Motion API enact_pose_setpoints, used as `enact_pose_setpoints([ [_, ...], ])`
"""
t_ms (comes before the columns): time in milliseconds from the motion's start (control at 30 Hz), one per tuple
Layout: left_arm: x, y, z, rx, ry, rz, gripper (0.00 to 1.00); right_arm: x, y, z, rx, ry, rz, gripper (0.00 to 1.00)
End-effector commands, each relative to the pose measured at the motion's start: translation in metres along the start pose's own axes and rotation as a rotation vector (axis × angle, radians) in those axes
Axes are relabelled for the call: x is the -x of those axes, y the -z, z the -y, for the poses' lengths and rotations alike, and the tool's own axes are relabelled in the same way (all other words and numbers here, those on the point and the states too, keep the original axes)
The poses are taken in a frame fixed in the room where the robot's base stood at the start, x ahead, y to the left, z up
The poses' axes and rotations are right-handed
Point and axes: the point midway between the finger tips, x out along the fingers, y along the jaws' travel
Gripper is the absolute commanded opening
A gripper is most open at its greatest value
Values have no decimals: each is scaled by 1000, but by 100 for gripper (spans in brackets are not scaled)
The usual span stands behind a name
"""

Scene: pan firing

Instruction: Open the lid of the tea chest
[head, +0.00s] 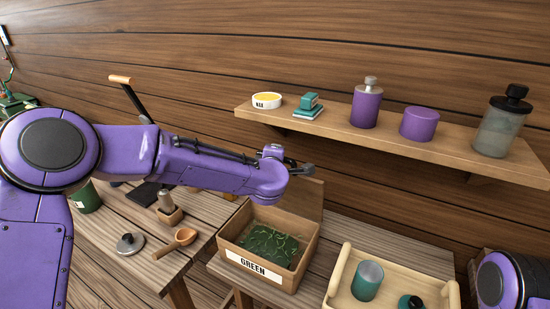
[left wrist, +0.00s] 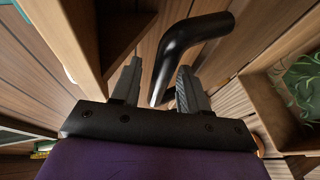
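The tea chest (head: 232,238) is a wooden box labelled GREEN, with dark green leaves (head: 268,246) showing inside. A flat brown panel (head: 308,200), which looks like its lid, stands raised along the back edge, partly hidden by my left arm. My left gripper (head: 300,169) is above and behind the chest. In the left wrist view its two fingers (left wrist: 158,82) are spread with a gap between them. A black bent bar (left wrist: 192,38) shows at the gap; I cannot tell whether it touches the fingers. The chest's wall (left wrist: 262,98) is at right there. My right gripper is out of view.
A wall shelf (head: 400,133) holding jars and tins runs behind and above the chest. A pale tray (head: 340,275) with canisters stands to the right. A wooden scoop (head: 184,238) and a grey lid (head: 130,243) lie on the left table.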

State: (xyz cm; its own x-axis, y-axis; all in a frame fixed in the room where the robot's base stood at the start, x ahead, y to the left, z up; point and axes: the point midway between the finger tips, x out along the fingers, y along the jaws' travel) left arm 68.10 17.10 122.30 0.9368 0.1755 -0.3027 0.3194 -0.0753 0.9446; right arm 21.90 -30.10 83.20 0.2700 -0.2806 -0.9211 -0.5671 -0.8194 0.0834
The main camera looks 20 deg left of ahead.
Motion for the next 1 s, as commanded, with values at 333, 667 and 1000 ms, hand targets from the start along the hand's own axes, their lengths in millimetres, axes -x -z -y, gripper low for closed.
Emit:
enact_pose_setpoints([
  [333, 36, -1, 3, 1, -5, 2, 44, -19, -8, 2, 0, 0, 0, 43],
  [667, 100, 0, 2, 0, -1, 1, 44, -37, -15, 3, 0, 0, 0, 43],
  [1000, 105, 0, 0, 0, 0, 0, 44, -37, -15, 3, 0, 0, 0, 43],
])
